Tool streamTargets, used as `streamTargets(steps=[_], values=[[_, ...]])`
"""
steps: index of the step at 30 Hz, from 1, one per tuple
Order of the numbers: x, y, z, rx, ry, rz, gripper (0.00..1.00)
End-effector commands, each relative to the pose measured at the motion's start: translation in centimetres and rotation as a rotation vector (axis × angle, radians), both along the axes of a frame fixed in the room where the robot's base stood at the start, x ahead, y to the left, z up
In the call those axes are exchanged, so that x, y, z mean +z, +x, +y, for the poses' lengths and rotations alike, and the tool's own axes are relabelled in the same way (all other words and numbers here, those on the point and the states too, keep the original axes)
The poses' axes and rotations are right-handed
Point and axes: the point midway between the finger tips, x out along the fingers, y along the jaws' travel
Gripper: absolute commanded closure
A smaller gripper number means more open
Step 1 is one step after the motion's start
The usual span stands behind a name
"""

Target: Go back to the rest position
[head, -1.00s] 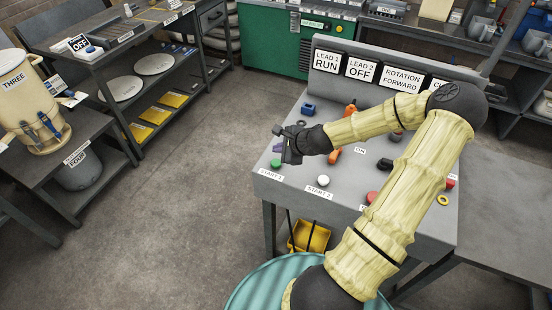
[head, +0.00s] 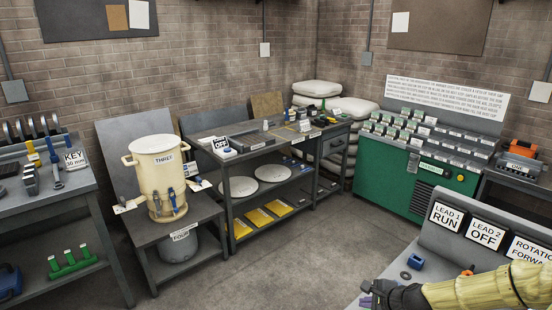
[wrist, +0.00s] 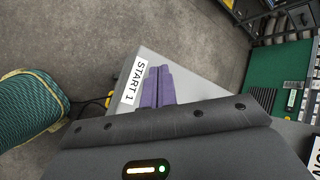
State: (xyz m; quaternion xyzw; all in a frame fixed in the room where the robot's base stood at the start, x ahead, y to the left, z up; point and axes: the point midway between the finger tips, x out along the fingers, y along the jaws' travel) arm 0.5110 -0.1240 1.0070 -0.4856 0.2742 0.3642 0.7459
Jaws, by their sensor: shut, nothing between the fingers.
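My gripper (head: 369,296) shows at the bottom right of the head view, beside the sloped grey control desk (head: 408,236). In the wrist view its two purple fingers (wrist: 158,88) lie together, shut and empty. They point over the desk's edge beside the START 1 label (wrist: 139,82). My yellow-sleeved arm reaches in from the right, bent, and covers part of the desk. The desk carries the signs LEAD 1 RUN (head: 446,217) and LEAD 2 OFF (head: 486,234). The desk's buttons are mostly out of the frame or hidden.
A bench with a cream pot marked THREE (head: 160,165) stands at left. A dark shelf bench (head: 262,152) with plates and yellow trays is behind. A green cabinet (head: 402,178) stands at the back right. The concrete floor (head: 270,262) in the middle is clear.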

Motion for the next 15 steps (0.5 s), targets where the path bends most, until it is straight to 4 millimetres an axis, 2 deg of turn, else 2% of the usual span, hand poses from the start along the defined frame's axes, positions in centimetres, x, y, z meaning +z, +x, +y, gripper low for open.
streamTargets(steps=[1,6,11,15], values=[[0.0,-0.5,1.5,0.09,-0.059,0.015,1.0],[0.2,-2.9,4.9,0.38,-0.242,0.062,1.0],[1.2,-5.2,7.0,0.633,-0.403,0.091,1.0],[2.8,-7.2,8.4,0.837,-0.535,0.105,1.0]])
